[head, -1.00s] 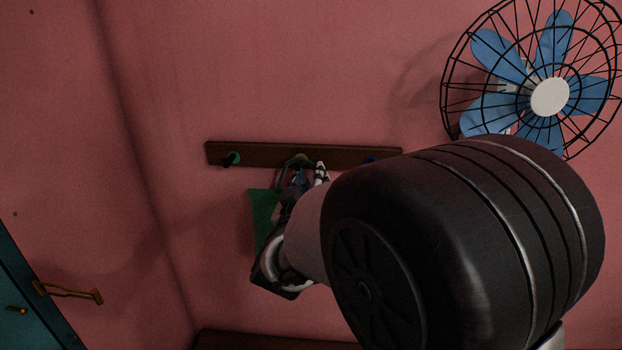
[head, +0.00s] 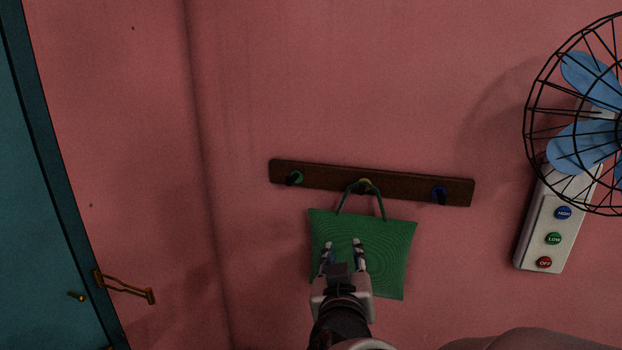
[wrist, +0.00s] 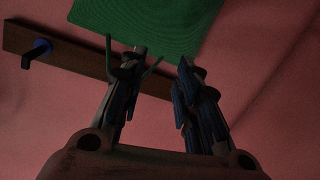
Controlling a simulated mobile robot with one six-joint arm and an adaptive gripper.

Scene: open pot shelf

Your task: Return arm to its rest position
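My gripper (head: 342,256) is open and empty, its two fingers apart in front of the lower part of a green bag (head: 388,238). The bag hangs by its handles from the middle, yellowish peg (head: 365,184) of a dark wooden rack (head: 320,180) on the pink wall. In the wrist view my gripper (wrist: 160,62) shows both fingers spread, with the green bag (wrist: 150,22) beyond them at the top and the rack (wrist: 75,68) behind.
A green peg (head: 295,177) and a blue peg (head: 439,193) on the rack are bare. A wall fan (head: 590,120) with a button panel (head: 550,225) is at right. A teal door (head: 45,200) and a brass handle (head: 125,288) are at left.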

